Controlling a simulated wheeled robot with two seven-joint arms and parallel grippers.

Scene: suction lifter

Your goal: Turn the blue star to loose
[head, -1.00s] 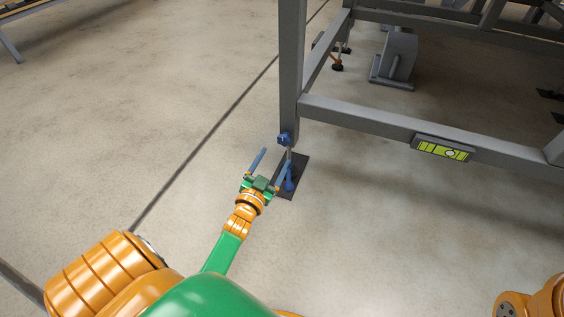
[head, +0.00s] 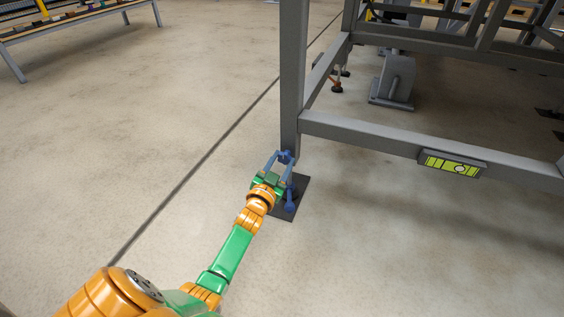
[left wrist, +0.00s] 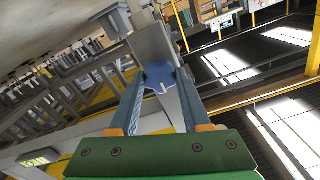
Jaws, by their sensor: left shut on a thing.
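The blue star (head: 286,156) is a small knob at the foot of the grey frame's near leg. In the left wrist view the star (left wrist: 158,76) sits between the far ends of the two blue fingers. My left gripper (head: 279,155) is shut on the star, its fingers on either side of it. The left wrist view shows the gripper (left wrist: 155,82) close up, with its green palm at the bottom. My right gripper is not in view.
A dark foot plate (head: 285,213) lies on the floor below the leg, with a blue lever-like part (head: 290,203) above it. A bench (head: 75,22) stands at the back left. The floor on the left is clear.

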